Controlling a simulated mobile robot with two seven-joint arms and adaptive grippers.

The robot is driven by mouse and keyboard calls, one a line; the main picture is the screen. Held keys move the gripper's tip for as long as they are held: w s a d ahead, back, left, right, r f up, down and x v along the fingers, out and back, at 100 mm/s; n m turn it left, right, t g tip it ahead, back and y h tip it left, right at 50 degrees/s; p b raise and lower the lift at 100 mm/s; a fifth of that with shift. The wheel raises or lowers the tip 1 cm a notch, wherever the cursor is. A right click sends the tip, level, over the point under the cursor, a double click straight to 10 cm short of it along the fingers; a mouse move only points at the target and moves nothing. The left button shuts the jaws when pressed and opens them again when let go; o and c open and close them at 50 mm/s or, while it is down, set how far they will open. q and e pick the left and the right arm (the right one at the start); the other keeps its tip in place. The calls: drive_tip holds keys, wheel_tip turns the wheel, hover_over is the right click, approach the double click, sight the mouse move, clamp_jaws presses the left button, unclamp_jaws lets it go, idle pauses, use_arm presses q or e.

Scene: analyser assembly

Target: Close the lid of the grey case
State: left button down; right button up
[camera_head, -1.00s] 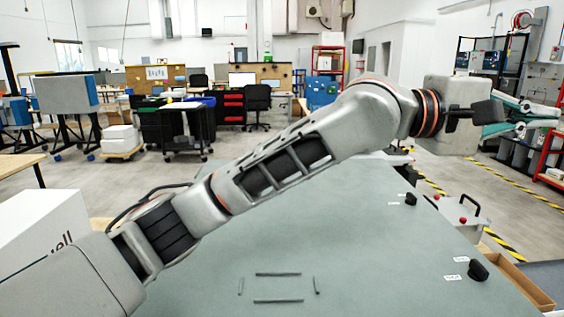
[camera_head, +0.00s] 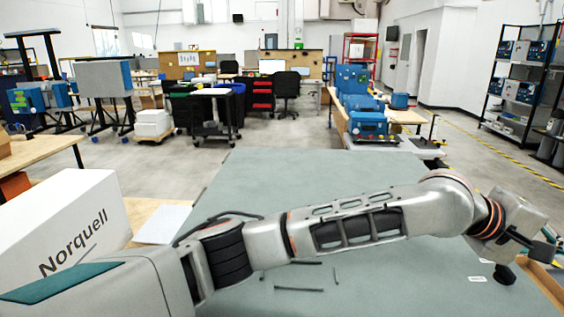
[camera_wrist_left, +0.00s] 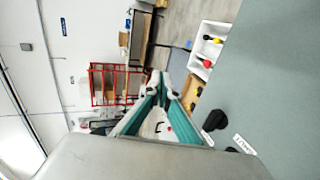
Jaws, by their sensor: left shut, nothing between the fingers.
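I cannot make out the grey case or its lid with certainty in the current views. A small pale part with a dark handle and a red spot (camera_wrist_left: 168,128) shows between the fingers in the left wrist view; I cannot tell whether it belongs to the case. My left gripper (camera_head: 550,234) is at the far right of the head view, beyond the table's right side. Its teal fingers meet at the tips in the left wrist view (camera_wrist_left: 162,82), shut and empty. My left arm hides part of the table's right side. My right gripper is not in view.
A large grey-green table top (camera_head: 270,180) lies in front, with a black knob (camera_head: 505,274) near its right edge. A white Norquell box (camera_head: 75,225) stands at left. A white tray (camera_wrist_left: 197,68) with coloured items shows in the wrist view.

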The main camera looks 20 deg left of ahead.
use_arm(q)
drive_tip(key=shift+r, duration=0.1)
idle(0.3)
wheel_tip(320, 180, up, 14)
idle(0.4)
